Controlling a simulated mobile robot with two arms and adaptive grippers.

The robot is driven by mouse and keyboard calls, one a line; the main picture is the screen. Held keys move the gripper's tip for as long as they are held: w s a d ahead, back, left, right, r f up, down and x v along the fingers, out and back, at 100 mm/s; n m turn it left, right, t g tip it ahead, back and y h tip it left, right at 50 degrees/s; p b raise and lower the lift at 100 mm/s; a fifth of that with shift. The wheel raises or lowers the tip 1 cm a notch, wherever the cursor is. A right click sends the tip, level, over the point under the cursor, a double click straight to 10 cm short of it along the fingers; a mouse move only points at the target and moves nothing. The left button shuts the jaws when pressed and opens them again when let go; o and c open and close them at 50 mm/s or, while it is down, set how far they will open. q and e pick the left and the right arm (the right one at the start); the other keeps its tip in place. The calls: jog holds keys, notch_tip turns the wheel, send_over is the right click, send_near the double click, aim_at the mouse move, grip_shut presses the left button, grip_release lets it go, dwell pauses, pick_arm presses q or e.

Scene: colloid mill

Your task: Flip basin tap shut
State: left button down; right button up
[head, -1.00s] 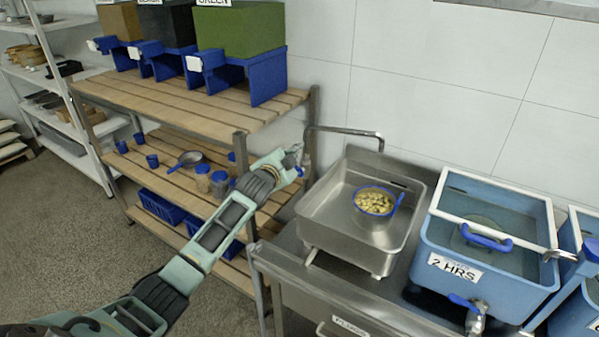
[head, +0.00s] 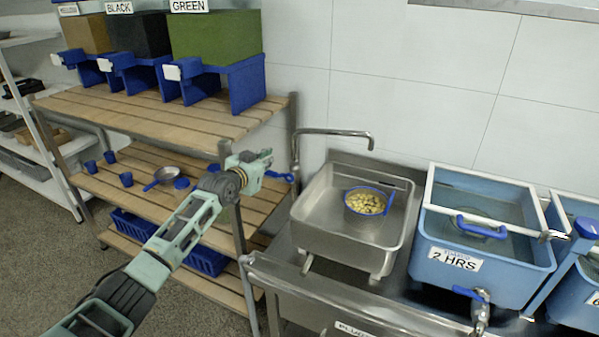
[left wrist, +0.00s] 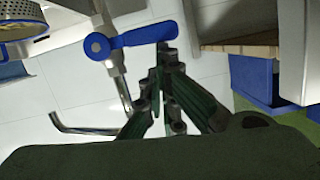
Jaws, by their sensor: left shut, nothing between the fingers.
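The basin tap (head: 296,150) is a steel pipe with a long bent spout over the steel basin (head: 345,232). Its blue lever (head: 280,176) points left from the pipe, towards the shelf. In the left wrist view the lever (left wrist: 140,38) runs right from its round hub on the tap body (left wrist: 108,45), and the spout (left wrist: 82,129) shows below. My left gripper (head: 267,156) is shut and empty, just left of the tap near the lever's free end. Its fingertips (left wrist: 162,50) look close to that end; contact cannot be told. My right gripper is not in view.
A blue-rimmed strainer of beans (head: 366,201) sits in the basin. A blue soaking tank (head: 480,240) stands to its right. A wooden shelf (head: 150,112) with blue bins stands left, behind my left arm. A small pan (head: 168,174) and cups are on its middle level.

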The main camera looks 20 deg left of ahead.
pick_arm(q)
jog(key=shift+a+f, duration=0.1)
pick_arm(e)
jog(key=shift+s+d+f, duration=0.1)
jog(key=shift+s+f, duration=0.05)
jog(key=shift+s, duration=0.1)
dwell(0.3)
